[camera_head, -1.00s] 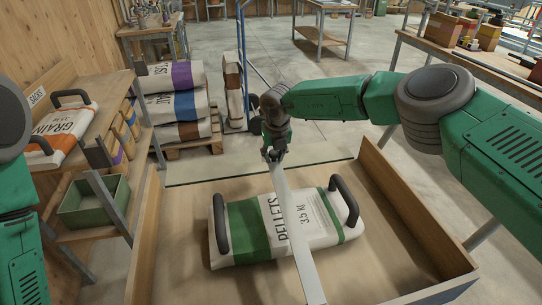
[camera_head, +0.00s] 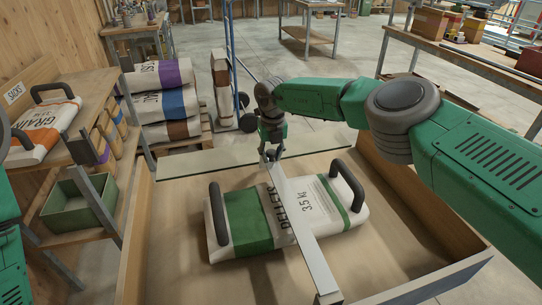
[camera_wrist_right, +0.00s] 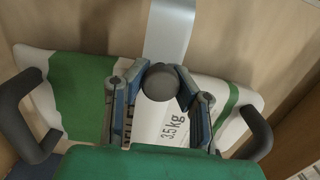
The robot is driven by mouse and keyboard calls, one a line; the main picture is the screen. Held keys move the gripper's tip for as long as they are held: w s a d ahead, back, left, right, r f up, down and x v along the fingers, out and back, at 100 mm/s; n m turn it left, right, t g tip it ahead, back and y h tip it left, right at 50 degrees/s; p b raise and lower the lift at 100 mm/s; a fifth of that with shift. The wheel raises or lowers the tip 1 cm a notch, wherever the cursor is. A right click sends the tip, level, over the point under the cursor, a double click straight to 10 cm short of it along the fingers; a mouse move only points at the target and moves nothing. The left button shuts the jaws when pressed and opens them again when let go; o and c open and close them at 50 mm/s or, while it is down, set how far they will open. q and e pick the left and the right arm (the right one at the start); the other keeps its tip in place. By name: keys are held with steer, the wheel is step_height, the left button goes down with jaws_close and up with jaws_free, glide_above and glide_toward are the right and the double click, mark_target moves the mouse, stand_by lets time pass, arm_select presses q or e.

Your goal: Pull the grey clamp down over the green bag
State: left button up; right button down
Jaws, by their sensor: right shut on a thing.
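The green bag (camera_head: 248,218) is a white sack with green bands, marked PELLETS 3.5 kg. It lies flat in the wooden tray, with a dark handle at each end. The grey clamp (camera_head: 303,235) is a long flat bar slanting across the bag from the tray's near edge. Its far end rises towards my right gripper (camera_head: 272,152). In the right wrist view, my right gripper (camera_wrist_right: 161,95) has its fingers around the clamp's dark round knob (camera_wrist_right: 159,82), above the bag (camera_wrist_right: 82,95). I cannot tell whether the bar touches the bag. My left gripper is out of view.
The wooden tray (camera_head: 405,205) has raised side walls around the bag. A shelf at left holds a GRAIN sack (camera_head: 45,130) and a green bin (camera_head: 80,203). Stacked sacks (camera_head: 165,102) stand behind on a pallet. A workbench (camera_head: 460,60) stands at back right.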

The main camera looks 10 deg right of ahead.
steer(key=c, duration=1.5)
jaws_free()
steer(key=shift+w+r, duration=0.1)
steer(key=shift+w, duration=0.05)
steer(key=shift+o, duration=1.4)
steer(key=shift+w+f, duration=0.15)
steer(key=shift+f, duration=0.1)
steer(key=shift+r, duration=0.1)
step_height(320, 180, up, 12)
steer(key=shift+s, duration=0.35)
